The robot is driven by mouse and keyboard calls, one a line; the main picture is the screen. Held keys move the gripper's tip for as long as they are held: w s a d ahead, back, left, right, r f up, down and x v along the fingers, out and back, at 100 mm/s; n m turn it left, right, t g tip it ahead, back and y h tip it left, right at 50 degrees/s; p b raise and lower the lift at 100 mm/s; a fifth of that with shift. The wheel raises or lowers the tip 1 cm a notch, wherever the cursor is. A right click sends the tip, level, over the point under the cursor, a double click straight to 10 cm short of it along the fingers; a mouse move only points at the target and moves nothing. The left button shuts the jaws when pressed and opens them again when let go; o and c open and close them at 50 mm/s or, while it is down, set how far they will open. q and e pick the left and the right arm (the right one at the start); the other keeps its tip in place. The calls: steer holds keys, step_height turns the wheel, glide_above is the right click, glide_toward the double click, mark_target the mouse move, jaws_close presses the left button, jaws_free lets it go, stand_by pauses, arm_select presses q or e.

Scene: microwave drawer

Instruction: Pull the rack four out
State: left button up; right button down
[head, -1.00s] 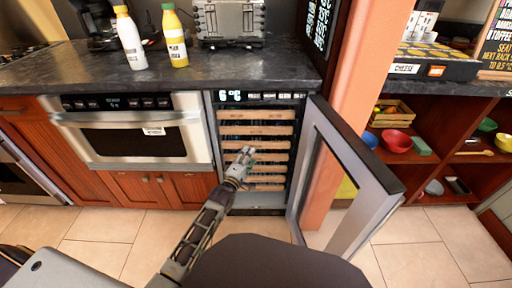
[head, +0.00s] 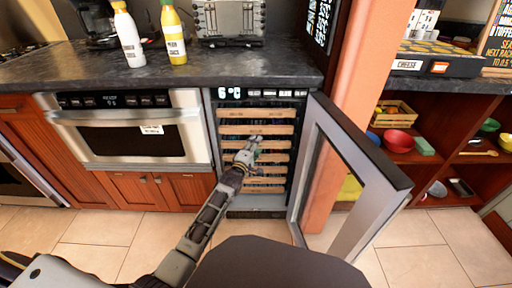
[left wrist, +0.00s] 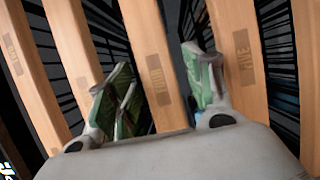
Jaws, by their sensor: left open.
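The wine cooler (head: 258,204) stands open with several wooden rack fronts stacked inside. Rack five (left wrist: 238,40), labelled FIVE, lies just to the right of the right finger. Another rack front (left wrist: 75,40) is left of the left finger. Contact between the fingers and rack four cannot be told. My right gripper is not in view.
The cooler's glass door (head: 352,180) is swung open to the right. An oven (head: 130,130) is built in at the left. A dark counter (head: 160,72) above holds a white bottle (head: 128,32) and a yellow bottle (head: 174,34). The tiled floor in front is clear.

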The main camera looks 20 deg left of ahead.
arm_select(q)
steer(key=shift+w+d, duration=0.1)
steer(key=shift+w, duration=0.35)
steer(key=shift+c, duration=0.3)
jaws_close()
